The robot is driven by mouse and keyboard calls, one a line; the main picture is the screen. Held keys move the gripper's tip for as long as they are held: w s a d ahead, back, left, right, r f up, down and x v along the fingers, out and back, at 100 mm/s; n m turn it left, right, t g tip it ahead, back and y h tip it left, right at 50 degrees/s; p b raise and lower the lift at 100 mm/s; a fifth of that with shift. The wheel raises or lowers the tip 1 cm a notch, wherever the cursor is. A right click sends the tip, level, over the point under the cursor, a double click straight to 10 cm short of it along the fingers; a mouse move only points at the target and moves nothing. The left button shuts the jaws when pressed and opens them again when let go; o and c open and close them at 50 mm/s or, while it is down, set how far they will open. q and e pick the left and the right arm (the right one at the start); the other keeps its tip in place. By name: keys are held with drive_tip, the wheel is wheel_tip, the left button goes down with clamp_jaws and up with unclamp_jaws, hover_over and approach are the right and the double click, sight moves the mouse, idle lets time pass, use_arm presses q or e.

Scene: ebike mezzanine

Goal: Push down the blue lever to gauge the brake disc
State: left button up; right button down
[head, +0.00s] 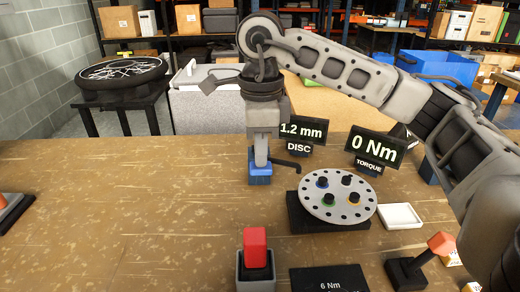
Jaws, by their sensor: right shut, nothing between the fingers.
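My right gripper (261,158) points straight down over the back middle of the bench, its fingers shut with nothing between them. The blue lever (260,179) shows as a blue block directly under its fingertips. They look to be touching, though the exact contact is hard to tell. The disc gauge display (302,131) stands just behind to the right and reads 1.2 mm. A round silver brake disc (311,204) with holes and several coloured knobs lies on a black base right of the lever. My left gripper is not in view.
A torque display (374,148) reading 0 Nm stands at the back right, above a white tray (400,216). A red block in a grey holder (255,260) and a black 6 Nm plate (330,281) are in front. The left of the wooden bench (130,215) is mostly clear.

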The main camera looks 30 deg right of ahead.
drive_tip(key=shift+r+p, duration=1.4)
drive_tip(key=shift+r, duration=0.75)
